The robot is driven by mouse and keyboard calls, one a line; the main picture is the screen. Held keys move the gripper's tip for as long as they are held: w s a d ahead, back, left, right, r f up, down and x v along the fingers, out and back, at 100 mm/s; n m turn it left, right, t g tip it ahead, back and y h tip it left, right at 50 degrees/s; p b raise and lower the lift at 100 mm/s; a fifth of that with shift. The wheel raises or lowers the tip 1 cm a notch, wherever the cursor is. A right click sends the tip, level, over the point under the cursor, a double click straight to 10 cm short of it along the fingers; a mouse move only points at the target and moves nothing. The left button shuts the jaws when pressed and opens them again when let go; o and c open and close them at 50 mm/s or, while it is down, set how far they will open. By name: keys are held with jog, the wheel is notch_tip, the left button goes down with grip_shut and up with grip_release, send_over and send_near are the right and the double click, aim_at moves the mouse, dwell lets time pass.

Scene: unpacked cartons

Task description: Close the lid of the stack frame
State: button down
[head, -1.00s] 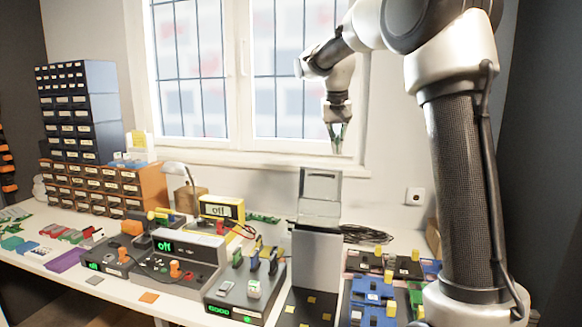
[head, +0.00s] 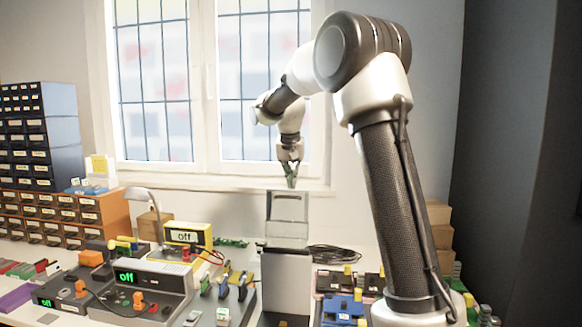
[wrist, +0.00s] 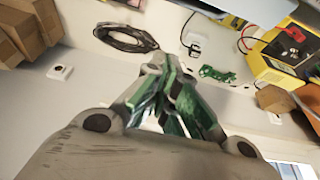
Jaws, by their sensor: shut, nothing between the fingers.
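The stack frame (head: 286,285) is a tall grey box standing on the bench in the head view. Its lid (head: 287,207) is a grey panel standing upright, open, above the box. My gripper (head: 291,186) points down just above the lid's top edge; I cannot tell whether it touches. In the wrist view the green-padded fingers (wrist: 172,95) are together with nothing between them. I cannot make out the stack frame in the wrist view.
Left of the frame are a grey device with an "off" display (head: 150,285) and a yellow meter (head: 188,236). Blue and dark parts (head: 343,308) crowd the right. A black cable coil (head: 334,254) lies behind; the window wall closes off the back.

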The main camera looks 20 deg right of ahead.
jog(key=shift+s+a+f, duration=0.4)
jog(key=shift+s+a, duration=0.05)
jog(key=shift+s, duration=0.3)
jog(key=shift+s+a+f, duration=0.4)
jog(key=shift+s+a, duration=0.05)
jog(key=shift+s, duration=0.3)
